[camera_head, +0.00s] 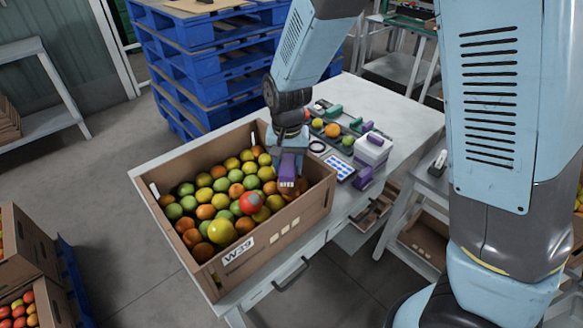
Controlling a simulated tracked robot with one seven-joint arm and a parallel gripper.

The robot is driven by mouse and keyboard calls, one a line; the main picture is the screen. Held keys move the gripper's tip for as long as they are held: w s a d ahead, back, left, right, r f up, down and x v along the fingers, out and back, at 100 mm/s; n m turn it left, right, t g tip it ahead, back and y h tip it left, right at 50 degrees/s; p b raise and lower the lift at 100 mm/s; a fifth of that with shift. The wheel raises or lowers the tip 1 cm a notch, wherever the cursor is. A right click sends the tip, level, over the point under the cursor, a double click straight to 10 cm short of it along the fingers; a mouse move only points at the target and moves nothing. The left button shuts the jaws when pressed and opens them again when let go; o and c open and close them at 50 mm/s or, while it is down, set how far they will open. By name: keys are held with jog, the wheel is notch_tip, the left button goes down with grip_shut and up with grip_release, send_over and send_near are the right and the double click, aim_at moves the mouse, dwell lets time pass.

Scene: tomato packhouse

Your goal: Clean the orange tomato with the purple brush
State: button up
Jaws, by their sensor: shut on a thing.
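My gripper (287,155) is over the right part of an open cardboard box and points down. It is shut on the purple brush (288,168), whose pale bristles face down close to the tomatoes at the box's right side. Whether the bristles touch a tomato cannot be told. Several orange tomatoes lie in the box, among them one at the front (244,225) and brownish-orange ones (301,185) beside the brush. Another orange tomato (332,130) sits in a dark holder behind the box, between a yellow and a green one.
The cardboard box (285,235), marked W39, stands on a light table (390,100). Right of it are a white box (373,150), a purple block (363,178), a blue-and-white card (339,169) and a dark ring (317,147). Blue pallets (205,65) are stacked behind.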

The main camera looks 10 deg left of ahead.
jog(key=shift+w, duration=0.5)
jog(key=shift+r, duration=3)
jog(key=shift+f, duration=0.15)
jog(key=shift+s+d+f, duration=0.1)
jog(key=shift+s+f, duration=0.3)
jog(key=shift+f, duration=0.5)
jog(key=shift+s+a+f, duration=0.1)
jog(key=shift+s+f, duration=0.25)
jog(key=shift+f, duration=0.55)
jog(key=shift+s+d+f, duration=0.1)
jog(key=shift+s+f, duration=0.3)
jog(key=shift+f, duration=0.5)
jog(key=shift+f, duration=0.35)
jog(key=shift+w, duration=0.35)
